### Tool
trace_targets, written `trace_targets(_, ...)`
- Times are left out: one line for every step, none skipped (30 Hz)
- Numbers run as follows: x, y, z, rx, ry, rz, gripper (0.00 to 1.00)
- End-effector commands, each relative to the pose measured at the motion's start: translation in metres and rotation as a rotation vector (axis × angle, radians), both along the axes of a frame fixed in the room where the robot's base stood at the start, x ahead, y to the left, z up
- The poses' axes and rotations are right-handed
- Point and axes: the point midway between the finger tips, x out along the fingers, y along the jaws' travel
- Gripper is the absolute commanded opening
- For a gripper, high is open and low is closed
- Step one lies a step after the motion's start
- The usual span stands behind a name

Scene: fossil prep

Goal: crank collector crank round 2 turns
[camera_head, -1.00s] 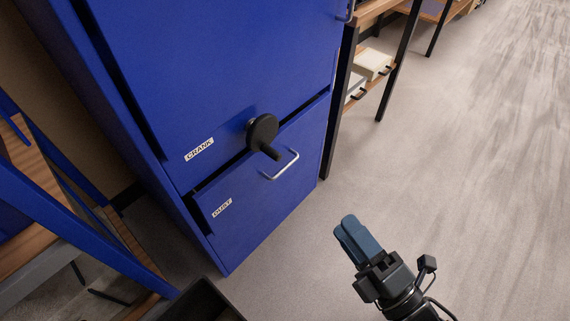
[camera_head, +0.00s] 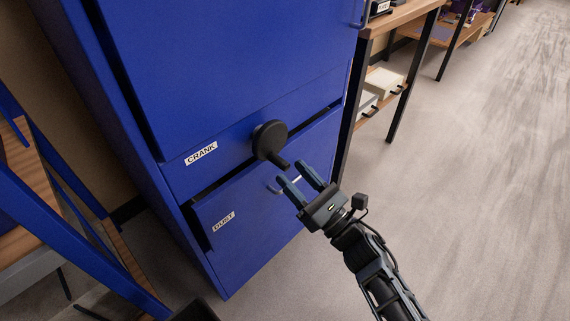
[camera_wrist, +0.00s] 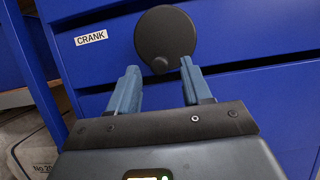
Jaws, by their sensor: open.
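The collector crank is a black round disc (camera_head: 269,138) with a short handle knob on the front of the blue cabinet (camera_head: 235,60), right of the CRANK label (camera_head: 201,153). In the wrist view the crank disc (camera_wrist: 166,38) is straight ahead, its knob (camera_wrist: 160,65) near the disc's lower edge, seen end-on between my fingertips. My gripper (camera_head: 303,175) is open and empty, just below and right of the crank knob in the head view. The fingers appear apart from the knob; the exact gap in depth cannot be told.
A drawer labelled DUST (camera_head: 223,222) with a metal pull handle sits below the crank, close to my fingers. A wooden shelf unit (camera_head: 400,75) stands right of the cabinet. A blue-framed wooden rack (camera_head: 85,230) is at left. The floor at right is clear.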

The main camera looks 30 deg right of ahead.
Motion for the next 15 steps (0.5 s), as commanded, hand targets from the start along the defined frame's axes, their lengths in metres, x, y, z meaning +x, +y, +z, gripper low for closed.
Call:
trace_targets(0.007, 0.003, 0.005, 0.000, -0.002, 0.003, 0.49)
trace_targets(0.011, 0.004, 0.006, 0.000, -0.002, 0.003, 0.49)
trace_targets(0.016, 0.006, 0.008, 0.001, -0.002, 0.002, 0.49)
trace_targets(0.019, 0.007, 0.009, 0.000, -0.001, 0.002, 0.49)
trace_targets(0.021, 0.008, 0.010, 0.001, -0.001, 0.003, 0.49)
trace_targets(0.025, 0.009, 0.012, 0.000, -0.001, 0.002, 0.49)
trace_targets(0.027, 0.009, 0.012, 0.001, -0.001, 0.001, 0.49)
trace_targets(0.028, 0.010, 0.013, 0.001, 0.000, 0.001, 0.49)
trace_targets(0.030, 0.010, 0.013, 0.002, 0.001, 0.001, 0.49)
trace_targets(0.031, 0.010, 0.013, 0.001, 0.002, 0.001, 0.49)
trace_targets(0.032, 0.011, 0.014, 0.001, 0.002, 0.001, 0.49)
trace_targets(0.032, 0.011, 0.014, 0.001, 0.002, 0.001, 0.49)
trace_targets(0.032, 0.011, 0.014, 0.001, 0.002, 0.001, 0.49)
trace_targets(0.032, 0.011, 0.014, 0.001, 0.002, 0.001, 0.49)
trace_targets(0.032, 0.011, 0.014, 0.001, 0.002, 0.001, 0.49)
